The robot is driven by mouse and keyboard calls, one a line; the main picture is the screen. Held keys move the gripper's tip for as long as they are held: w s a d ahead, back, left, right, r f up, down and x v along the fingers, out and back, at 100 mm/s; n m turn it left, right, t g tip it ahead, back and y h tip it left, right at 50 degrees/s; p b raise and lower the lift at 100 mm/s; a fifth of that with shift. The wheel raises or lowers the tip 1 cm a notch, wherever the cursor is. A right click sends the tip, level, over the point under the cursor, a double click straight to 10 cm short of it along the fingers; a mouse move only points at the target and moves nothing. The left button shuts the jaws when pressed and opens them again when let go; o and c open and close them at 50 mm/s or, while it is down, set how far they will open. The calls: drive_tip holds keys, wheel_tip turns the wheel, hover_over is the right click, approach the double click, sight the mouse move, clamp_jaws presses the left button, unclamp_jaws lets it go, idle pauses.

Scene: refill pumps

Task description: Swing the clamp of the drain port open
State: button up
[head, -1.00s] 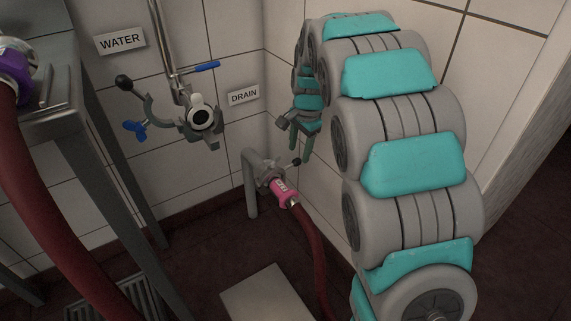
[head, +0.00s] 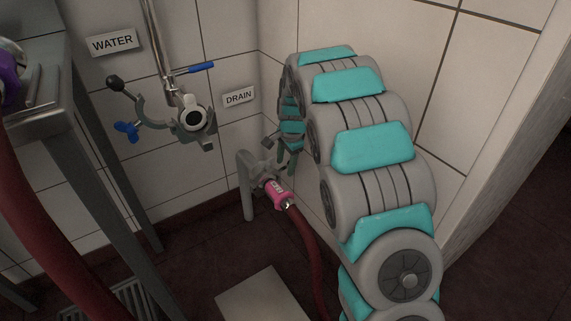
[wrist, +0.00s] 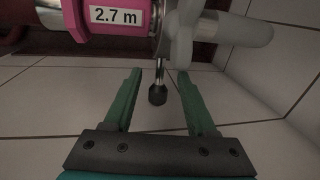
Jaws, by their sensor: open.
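The drain port is a grey standing pipe (head: 245,180) under the DRAIN sign (head: 238,97). The grey clamp (head: 264,172) sits around the joint between this pipe and a hose end with a pink sleeve (head: 277,194). In the wrist view the pink sleeve (wrist: 100,15) is labelled 2.7 m. The clamp's handle, a thin metal rod with a black knob (wrist: 157,95), points between my green fingers. My gripper (wrist: 159,75) is open, one finger on each side of the handle, with gaps visible. In the head view my gripper is partly hidden by my arm.
The WATER port (head: 190,118) is on the wall at left, its clamp (head: 150,118) swung open with a blue wing nut (head: 127,131). A dark red hose (head: 312,245) runs down from the drain. A steel table (head: 45,125) stands at left. Tiled walls are close behind the drain.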

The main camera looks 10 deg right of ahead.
drive_tip(key=shift+f, duration=0.15)
clamp_jaws()
idle(0.4)
idle(1.0)
